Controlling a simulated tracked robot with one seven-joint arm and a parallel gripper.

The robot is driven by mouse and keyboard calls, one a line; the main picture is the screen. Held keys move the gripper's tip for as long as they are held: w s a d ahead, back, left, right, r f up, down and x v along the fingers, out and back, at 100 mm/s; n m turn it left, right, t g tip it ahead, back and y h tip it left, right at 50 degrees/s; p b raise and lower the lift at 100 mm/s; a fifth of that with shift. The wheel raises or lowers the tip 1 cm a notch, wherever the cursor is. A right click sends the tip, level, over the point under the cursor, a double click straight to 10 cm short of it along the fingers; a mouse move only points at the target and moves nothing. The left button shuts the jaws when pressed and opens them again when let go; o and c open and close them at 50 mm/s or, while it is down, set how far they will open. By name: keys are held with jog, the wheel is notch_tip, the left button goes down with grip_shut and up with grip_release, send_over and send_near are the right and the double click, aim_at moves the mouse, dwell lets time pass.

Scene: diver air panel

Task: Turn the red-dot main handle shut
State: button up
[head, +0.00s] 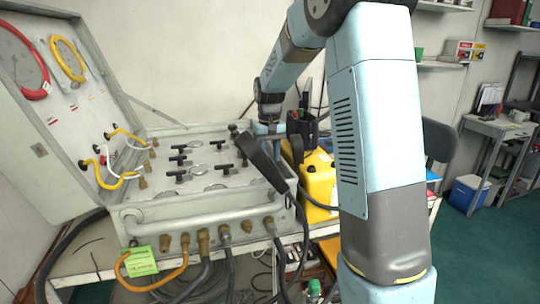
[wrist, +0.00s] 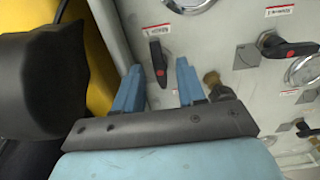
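A black lever handle with a red dot (wrist: 158,62) stands on the pale panel in the wrist view. It lies roughly along the picture's vertical, between the two blue fingers in that view. My gripper (wrist: 159,80) is open, with a wide gap between its fingers; I cannot tell whether either touches the handle. In the head view, my gripper (head: 271,127) is over the panel's right end, partly hidden by dark parts. Other black handles with red dots show at the right (wrist: 285,48) and lower right (wrist: 304,129) in the wrist view. The labels are too small to read surely.
The open grey case (head: 190,213) has several black handles and hose fittings. A brass fitting (wrist: 212,79) is close to the right finger. A yellow case (head: 319,180) stands right of the panel. A thick black object (wrist: 43,80) is left of my gripper.

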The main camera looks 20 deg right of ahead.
jog(key=shift+f, duration=0.2)
grip_shut()
dwell(0.3)
jog(key=shift+d, duration=0.1)
